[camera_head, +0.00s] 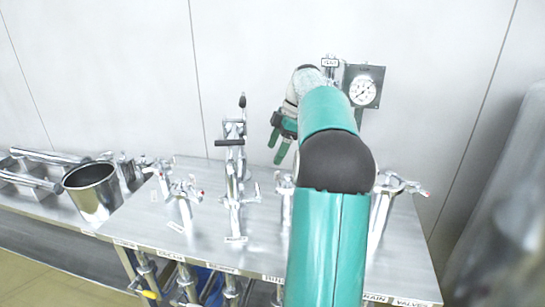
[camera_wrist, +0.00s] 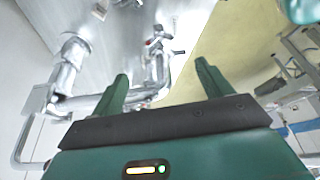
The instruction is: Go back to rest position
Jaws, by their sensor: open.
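My gripper (camera_head: 277,150) is raised in front of the pale wall in the camera_head view, above the metal bench and to the right of a tall valve stand (camera_head: 232,165). Its green fingers point downward. In the camera_wrist view my gripper (camera_wrist: 162,70) has its two fingers wide apart, with nothing held between them. Shiny pipework with a valve (camera_wrist: 157,45) shows beyond the fingers; I cannot tell how far off it is. My green and grey arm hides part of the bench and the fittings behind it.
The metal bench (camera_head: 262,250) carries several pipe fittings. A round gauge (camera_head: 363,90) stands at the right behind my arm. A large grey shape (camera_head: 510,200) fills the right edge.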

